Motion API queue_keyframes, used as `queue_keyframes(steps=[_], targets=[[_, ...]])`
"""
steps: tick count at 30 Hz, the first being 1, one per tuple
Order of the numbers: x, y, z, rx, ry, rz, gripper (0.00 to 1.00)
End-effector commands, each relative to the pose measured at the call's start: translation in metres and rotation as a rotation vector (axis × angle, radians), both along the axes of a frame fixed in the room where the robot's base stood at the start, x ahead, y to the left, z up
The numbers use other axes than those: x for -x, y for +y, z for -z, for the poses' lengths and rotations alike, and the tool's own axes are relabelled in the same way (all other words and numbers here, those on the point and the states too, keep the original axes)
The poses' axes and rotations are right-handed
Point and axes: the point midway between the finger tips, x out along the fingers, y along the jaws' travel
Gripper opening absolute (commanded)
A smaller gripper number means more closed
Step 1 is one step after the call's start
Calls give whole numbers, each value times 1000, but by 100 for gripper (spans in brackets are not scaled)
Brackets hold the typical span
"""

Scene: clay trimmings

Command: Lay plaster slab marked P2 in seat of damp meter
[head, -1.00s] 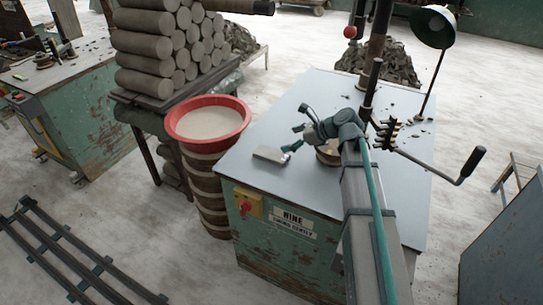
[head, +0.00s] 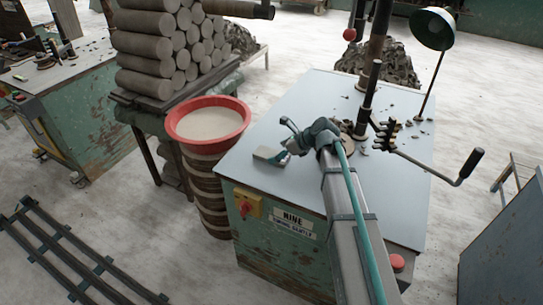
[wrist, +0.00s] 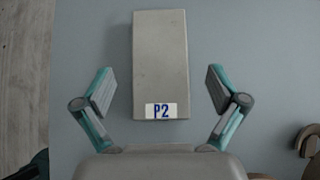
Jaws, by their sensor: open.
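The plaster slab (wrist: 160,62) is a plain grey block with a white label reading P2 at its near end. It lies flat on the grey-blue bench top, and in the head view it is a small pale block (head: 266,154) near the left edge. My gripper (wrist: 159,78) is open, with one teal finger on each side of the slab and a gap on both sides. In the head view my gripper (head: 281,152) is low over the bench at the slab. I cannot make out the damp meter or its seat for certain.
Brown round parts (wrist: 307,142) show at the wrist view's right edge. A post with a crank handle (head: 477,162) and a lamp (head: 434,28) stand on the bench's right side. A red tub (head: 208,122) stands left of the bench. Bench top behind the slab is clear.

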Motion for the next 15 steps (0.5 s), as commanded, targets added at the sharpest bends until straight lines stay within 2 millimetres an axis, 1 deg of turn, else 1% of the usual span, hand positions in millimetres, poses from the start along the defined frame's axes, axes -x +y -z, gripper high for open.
queue_keyframes(steps=[1, 5, 12, 13, 15], targets=[[-2, 6, 5, 0, 2, -1, 96], [-6, 15, 14, 1, 1, -1, 96], [-7, 16, 17, 0, -1, 1, 96], [-7, 16, 17, 0, -1, 1, 94], [-7, 16, 17, 0, -1, 1, 82]])
